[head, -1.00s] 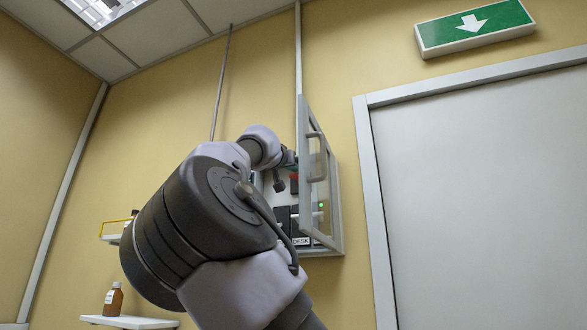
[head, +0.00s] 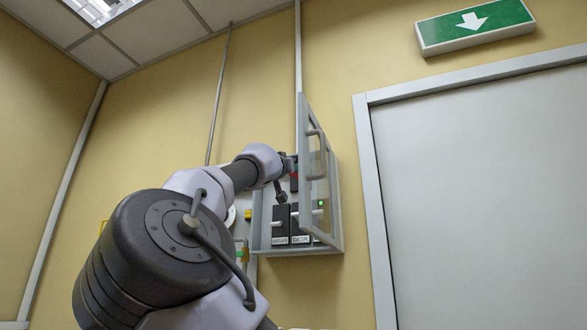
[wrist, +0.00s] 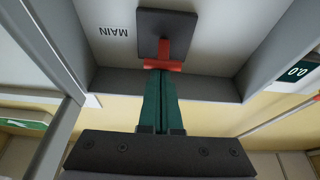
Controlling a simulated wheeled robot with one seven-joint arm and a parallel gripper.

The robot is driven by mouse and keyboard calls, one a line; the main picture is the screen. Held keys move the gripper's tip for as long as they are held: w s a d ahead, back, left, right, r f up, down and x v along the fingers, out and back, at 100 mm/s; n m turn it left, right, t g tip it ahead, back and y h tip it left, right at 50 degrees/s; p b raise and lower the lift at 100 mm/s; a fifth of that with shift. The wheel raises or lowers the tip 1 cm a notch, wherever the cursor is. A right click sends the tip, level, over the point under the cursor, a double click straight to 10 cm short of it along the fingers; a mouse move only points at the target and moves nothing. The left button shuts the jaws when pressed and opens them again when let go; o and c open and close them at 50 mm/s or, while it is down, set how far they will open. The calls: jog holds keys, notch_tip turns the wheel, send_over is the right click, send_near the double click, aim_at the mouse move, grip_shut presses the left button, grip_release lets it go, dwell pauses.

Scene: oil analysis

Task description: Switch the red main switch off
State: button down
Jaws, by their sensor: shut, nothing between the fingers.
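The red main switch (wrist: 163,58) is a T-shaped red handle on a dark square plate (wrist: 150,22), beside an upside-down MAIN label (wrist: 114,31) in the wrist view. A little of its red shows in the head view (head: 294,182), mostly hidden by my arm and the door. My gripper (wrist: 161,72) is shut and empty. Its green fingertips are at the crossbar of the red handle, touching it or very close; I cannot tell which. In the head view the fingers are largely hidden. The switch sits inside the open grey wall cabinet (head: 290,250).
The cabinet's glazed door (head: 304,130) stands open, just right of my wrist. A grey door (head: 480,200) and a green exit sign (head: 474,25) are to the right.

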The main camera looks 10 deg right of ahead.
jog(key=shift+f, duration=0.2)
jog(key=shift+s+f, duration=0.1)
jog(key=shift+f, duration=0.55)
jog(key=s+a+f, duration=0.4)
jog(key=s+f, duration=0.1)
jog(key=f, duration=0.2)
jog(key=shift+s+f, duration=0.15)
jog(key=shift+f, duration=0.2)
dwell(0.4)
